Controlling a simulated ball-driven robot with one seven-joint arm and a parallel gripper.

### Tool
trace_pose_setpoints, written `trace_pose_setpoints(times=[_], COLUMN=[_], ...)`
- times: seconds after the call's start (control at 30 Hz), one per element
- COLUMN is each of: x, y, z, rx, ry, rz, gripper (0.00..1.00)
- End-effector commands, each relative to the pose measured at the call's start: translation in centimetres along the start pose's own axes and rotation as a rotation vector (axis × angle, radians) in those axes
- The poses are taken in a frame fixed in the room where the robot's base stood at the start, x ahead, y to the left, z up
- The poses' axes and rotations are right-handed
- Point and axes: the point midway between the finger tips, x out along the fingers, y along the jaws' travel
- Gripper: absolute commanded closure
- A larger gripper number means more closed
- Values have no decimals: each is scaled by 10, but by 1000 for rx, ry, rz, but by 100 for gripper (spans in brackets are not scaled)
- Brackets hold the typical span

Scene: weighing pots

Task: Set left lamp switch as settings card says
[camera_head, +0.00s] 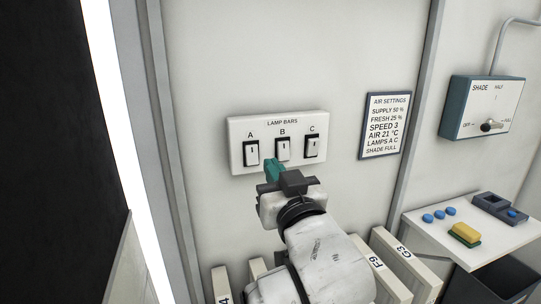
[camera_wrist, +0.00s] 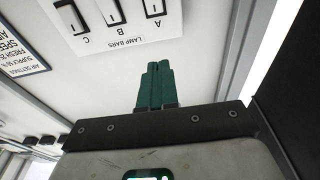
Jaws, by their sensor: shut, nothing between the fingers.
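A white LAMP BARS panel (camera_head: 237,128) on the wall carries three black-framed rocker switches: A (camera_head: 251,152) on the left, B (camera_head: 283,148) and C (camera_head: 312,146). Which way each rocker is pressed is too small to tell. The settings card (camera_head: 386,125) to the right reads "LAMPS A C". My gripper (camera_head: 271,164) has its green fingers closed together, with nothing between them, just below the gap between A and B. In the wrist view, which is upside down, the fingertips (camera_wrist: 158,66) point towards the panel (camera_wrist: 135,32); whether they touch it cannot be told.
A SHADE control box (camera_head: 482,107) with a knob is on the wall at right. Below it a shelf (camera_head: 480,237) holds blue discs and a yellow-green sponge (camera_head: 465,234). Labelled white boards (camera_head: 408,262) stand beside my arm. A dark bin (camera_head: 490,280) is under the shelf.

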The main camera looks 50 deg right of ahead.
Motion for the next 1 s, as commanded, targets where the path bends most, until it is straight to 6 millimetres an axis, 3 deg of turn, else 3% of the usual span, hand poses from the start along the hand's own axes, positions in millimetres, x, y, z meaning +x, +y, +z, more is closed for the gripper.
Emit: trace_pose_setpoints(times=[0.9,1.0], x=[-7,-7], y=[0,-1], z=[-2,7], rx=[1,-6], ry=[0,-27], rz=[-5,-11], gripper=[100,100])
